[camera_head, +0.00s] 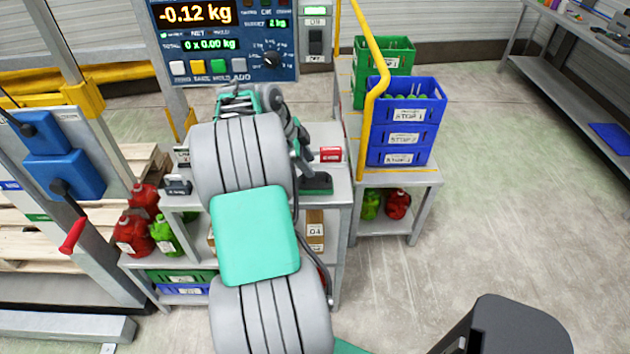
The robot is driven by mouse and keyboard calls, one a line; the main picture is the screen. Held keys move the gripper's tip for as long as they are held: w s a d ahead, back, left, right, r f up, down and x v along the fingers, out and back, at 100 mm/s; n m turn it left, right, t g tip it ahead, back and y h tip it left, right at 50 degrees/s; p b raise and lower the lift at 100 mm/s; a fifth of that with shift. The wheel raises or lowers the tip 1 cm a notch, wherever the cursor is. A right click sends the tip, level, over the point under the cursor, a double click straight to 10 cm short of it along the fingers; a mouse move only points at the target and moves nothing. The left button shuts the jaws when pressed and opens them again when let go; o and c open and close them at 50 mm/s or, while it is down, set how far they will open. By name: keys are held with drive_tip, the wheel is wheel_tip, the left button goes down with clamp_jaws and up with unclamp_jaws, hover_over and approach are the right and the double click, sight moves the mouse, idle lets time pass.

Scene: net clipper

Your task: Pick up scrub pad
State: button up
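I cannot make out a scrub pad in this view. My own grey and teal arm links fill the middle of the picture and hide part of the work table (342,190) behind them. I cannot see the fingers of my gripper, so whether it holds anything does not show. Small items (575,17) lie on a bench at the top right, too small to identify.
Stacked blue crates (402,133) and green crates (398,54) stand right of the table, by a yellow rail (374,92). Red jugs (133,236) and a pallet (35,245) are at left. A scale display (222,42) hangs above. The right floor (500,200) is clear.

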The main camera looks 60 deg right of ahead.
sight(315, 180)
drive_tip(key=p+x, duration=0.1)
drive_tip(key=x, duration=0.4)
drive_tip(key=shift+w+d+f+p, duration=0.1)
drive_tip(key=shift+w+f+p, duration=0.1)
drive_tip(key=shift+p, duration=0.2)
drive_tip(key=shift+c, duration=0.5)
clamp_jaws()
idle(0.4)
